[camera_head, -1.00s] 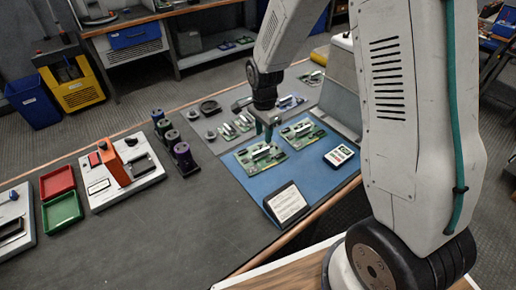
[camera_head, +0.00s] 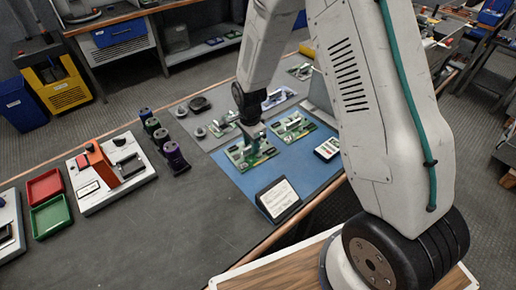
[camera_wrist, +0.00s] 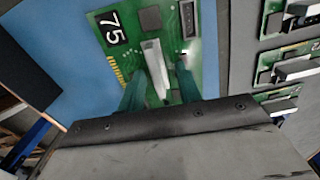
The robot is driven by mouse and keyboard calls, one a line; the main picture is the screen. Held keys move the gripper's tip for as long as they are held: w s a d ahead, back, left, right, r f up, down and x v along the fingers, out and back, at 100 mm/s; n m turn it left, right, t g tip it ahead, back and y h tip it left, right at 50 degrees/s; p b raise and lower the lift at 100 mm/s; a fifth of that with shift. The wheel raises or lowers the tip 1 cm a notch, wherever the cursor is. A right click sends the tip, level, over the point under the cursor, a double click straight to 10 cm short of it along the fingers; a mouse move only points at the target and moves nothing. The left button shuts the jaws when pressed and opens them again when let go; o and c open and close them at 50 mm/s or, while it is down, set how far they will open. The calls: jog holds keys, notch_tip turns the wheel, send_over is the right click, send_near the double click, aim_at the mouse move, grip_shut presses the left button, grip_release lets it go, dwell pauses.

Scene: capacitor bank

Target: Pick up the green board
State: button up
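A green board (camera_head: 240,158) lies on the blue mat (camera_head: 300,165), and my gripper (camera_head: 255,138) is right over it in the head view. In the wrist view this green board (camera_wrist: 115,57) has a black "75" label, gold contacts and a pale raised block (camera_wrist: 154,62). The two teal fingers of my gripper (camera_wrist: 161,72) stand apart, one on each side of the block, with gaps visible. I cannot tell how high the fingertips are above the board. My gripper hides part of the board.
A second green board (camera_head: 294,127) lies on the mat just to the right. A white device with a screen (camera_head: 327,149) and a dark-framed card (camera_head: 279,198) are nearby. Several dark cylinders (camera_head: 160,138) stand left. More boards (camera_wrist: 290,68) lie right in the wrist view.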

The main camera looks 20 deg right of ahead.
grip_shut()
notch_tip(320, 180, up, 10)
dwell(0.6)
